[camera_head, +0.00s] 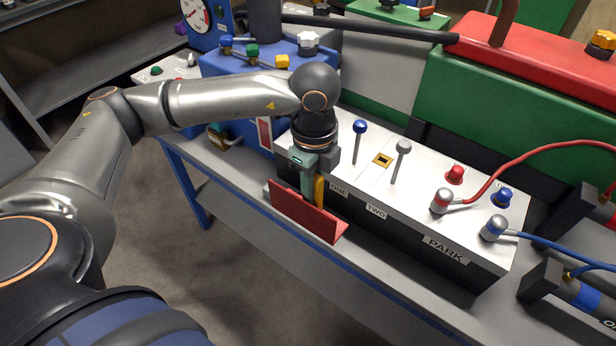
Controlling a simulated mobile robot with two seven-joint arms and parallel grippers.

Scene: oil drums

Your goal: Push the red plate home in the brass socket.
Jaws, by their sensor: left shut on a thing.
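My left gripper (313,188) points down in front of the white-topped box and is shut on the red plate (303,213). The plate is long, and its upper edge meets the jaws. It hangs beside the front face of the box, near its left end. I cannot tell whether its lower edge touches the bench. My right gripper is not in view.
A blue-knobbed lever (360,128) and a grey-knobbed lever (403,147) rise on either side of the socket. Red (560,146) and blue (555,238) cables run at the right. Bare bench (400,275) lies in front of the box.

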